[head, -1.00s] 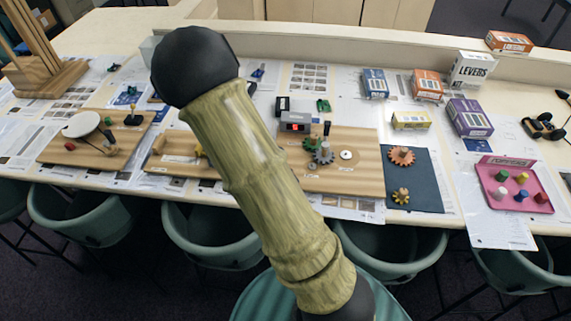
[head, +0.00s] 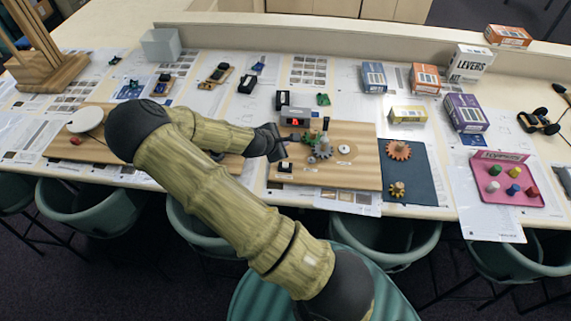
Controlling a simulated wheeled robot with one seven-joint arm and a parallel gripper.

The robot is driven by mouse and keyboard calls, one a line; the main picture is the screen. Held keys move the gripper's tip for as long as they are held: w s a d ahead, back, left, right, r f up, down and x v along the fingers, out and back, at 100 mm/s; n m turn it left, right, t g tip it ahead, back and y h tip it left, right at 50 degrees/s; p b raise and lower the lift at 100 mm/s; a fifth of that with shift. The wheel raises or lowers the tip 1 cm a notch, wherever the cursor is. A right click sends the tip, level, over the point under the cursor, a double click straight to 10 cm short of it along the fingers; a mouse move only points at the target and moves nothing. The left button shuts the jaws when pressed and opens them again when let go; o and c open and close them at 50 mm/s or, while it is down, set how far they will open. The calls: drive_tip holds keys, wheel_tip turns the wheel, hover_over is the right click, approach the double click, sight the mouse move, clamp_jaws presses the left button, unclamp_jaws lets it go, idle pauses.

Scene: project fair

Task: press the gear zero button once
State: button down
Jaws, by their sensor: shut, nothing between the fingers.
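The gear board (head: 357,175) is a wooden plate in the middle of the table. On it stand a grey box with a red lit display (head: 296,121), green and grey gears (head: 321,150), a black upright handle and a white disc (head: 344,149). A small black-and-white block (head: 285,167) sits at the board's left front; I cannot read whether it is the zero button. My gripper (head: 284,146) is dark and shut, with nothing held. It is over the board's left part, left of the gears and behind the small block. I cannot tell whether it touches anything.
A blue mat (head: 425,186) with two loose gears lies right of the board. A pink tray (head: 512,195) with coloured pegs is further right. Kit boxes (head: 467,113) stand behind. Another wooden board (head: 98,148) with a white disc lies left, partly behind my arm.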

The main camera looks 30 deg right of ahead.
sight(283, 167)
drive_tip(key=shift+f+b, duration=3.2)
drive_tip(key=shift+f, duration=1.1)
drive_tip(key=shift+f, duration=0.4)
drive_tip(key=shift+f+b, duration=0.4)
drive_tip(key=shift+b, duration=0.05)
drive_tip(key=shift+r, duration=0.15)
drive_tip(key=shift+r+p, duration=0.7)
drive_tip(key=shift+p, duration=0.05)
drive_tip(key=shift+r+p, duration=2.05)
drive_tip(key=shift+r, duration=0.5)
